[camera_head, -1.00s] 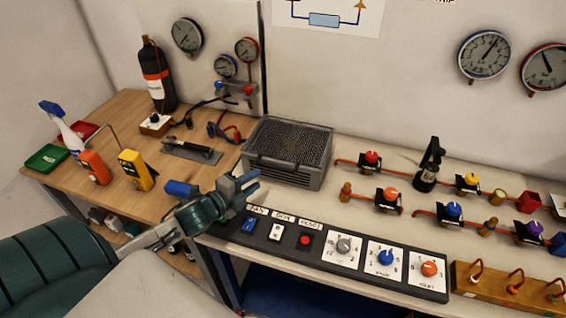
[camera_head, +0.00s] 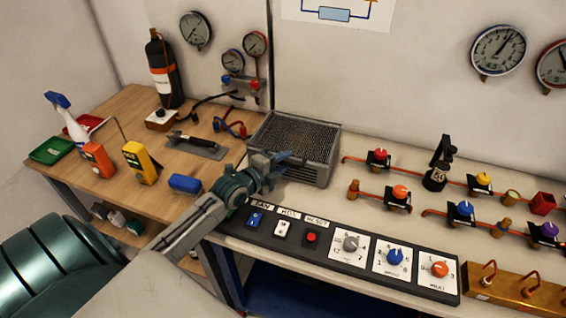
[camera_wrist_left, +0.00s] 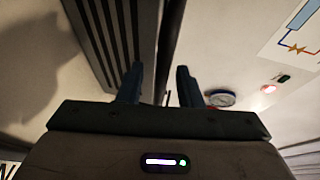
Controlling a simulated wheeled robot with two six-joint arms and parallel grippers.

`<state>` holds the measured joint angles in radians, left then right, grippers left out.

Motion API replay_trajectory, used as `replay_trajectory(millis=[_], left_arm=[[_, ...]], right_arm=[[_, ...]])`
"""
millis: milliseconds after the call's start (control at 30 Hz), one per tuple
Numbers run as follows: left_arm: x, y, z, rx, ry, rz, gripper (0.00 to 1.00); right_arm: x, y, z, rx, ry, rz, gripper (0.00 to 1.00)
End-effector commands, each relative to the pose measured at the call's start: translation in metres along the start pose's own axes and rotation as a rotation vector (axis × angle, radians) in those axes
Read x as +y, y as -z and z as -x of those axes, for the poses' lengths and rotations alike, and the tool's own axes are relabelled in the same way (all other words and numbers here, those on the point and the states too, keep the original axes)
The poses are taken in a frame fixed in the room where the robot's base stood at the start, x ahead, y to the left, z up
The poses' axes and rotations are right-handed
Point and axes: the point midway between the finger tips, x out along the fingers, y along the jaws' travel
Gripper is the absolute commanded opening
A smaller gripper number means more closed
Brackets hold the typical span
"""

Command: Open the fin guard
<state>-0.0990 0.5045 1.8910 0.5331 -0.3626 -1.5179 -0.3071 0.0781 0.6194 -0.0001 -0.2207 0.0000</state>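The grey finned box with a dark mesh guard (camera_head: 297,133) on top stands at the back of the bench, near the middle of the head view. The mesh lies flat on the box. My left gripper (camera_head: 284,160) is at the box's front, overlapping its lower front face in the head view. In the left wrist view the slotted side of the box (camera_wrist_left: 112,35) rises just beyond my left gripper (camera_wrist_left: 158,88). Its two fingers are apart with nothing clearly held between them. Contact with the box cannot be told. My right gripper is not in view.
A black control panel (camera_head: 328,262) with switches and knobs runs along the front edge, below my left arm. Valves on red pipes (camera_head: 398,195) are to the right. A blue block (camera_head: 185,184) and a yellow meter (camera_head: 141,163) sit on the wooden bench at left.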

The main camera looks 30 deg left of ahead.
Motion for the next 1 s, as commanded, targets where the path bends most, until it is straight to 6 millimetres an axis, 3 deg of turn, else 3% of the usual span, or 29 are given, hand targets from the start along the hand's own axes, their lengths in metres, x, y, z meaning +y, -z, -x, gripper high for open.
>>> replay_trajectory(millis=[267, 467, 767, 1000], left_arm=[[0.0, 0.0, -0.002, 0.0, 0.0, 0.001, 0.32], [0.0, 0.0, -0.002, 0.0, 0.0, 0.0, 0.0], [-0.003, 0.0, -0.002, 0.0, -0.007, 0.003, 0.0], [-0.029, 0.001, -0.008, 0.001, -0.073, 0.03, 0.0]], right_arm=[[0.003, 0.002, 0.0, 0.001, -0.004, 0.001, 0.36], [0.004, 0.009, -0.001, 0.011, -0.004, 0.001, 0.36], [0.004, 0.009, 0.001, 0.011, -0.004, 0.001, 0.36], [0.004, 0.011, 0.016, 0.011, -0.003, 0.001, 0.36]])
